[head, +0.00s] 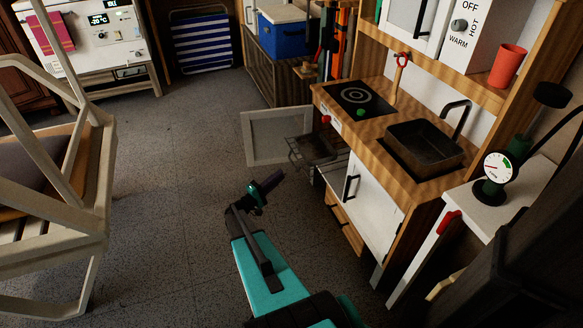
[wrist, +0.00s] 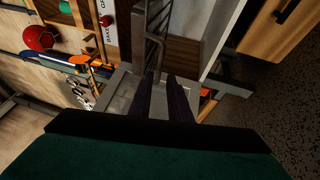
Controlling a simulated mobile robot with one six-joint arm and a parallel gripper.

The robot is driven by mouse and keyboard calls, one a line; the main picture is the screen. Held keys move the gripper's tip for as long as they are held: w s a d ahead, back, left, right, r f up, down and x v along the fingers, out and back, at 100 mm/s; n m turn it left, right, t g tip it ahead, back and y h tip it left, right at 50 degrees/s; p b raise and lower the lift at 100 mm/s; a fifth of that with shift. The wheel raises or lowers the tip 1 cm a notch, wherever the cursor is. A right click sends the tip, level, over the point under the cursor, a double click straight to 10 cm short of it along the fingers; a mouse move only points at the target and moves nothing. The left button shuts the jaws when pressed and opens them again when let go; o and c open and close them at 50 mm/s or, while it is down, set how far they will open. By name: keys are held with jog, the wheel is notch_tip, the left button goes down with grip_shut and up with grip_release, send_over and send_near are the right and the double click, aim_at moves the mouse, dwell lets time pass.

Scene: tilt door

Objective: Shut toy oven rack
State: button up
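The toy oven (head: 335,145) is at the left end of the wooden toy kitchen, with its white-framed door (head: 277,135) swung open to the left. The wire rack (head: 312,152) sticks out of the oven opening. My gripper (head: 280,175) is in front of and below the rack in the head view, apart from it in the picture. In the wrist view my two dark fingers (wrist: 160,95) have a gap between them with nothing held. The rack's wires (wrist: 152,35) show just beyond the fingertips; whether they touch cannot be told. The rack's inner end is hidden.
A white cabinet door (head: 365,205) with a black handle stands right of the oven. A sink (head: 425,148) and cooktop (head: 358,97) are above. A wooden chair (head: 60,200) is at the left. The grey floor (head: 185,190) between is clear.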

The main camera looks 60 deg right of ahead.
aim_at(293, 164)
jog(key=b+x, duration=0.1)
jog(key=x, duration=0.8)
jog(key=shift+d+r, duration=0.1)
jog(key=shift+d, duration=0.2)
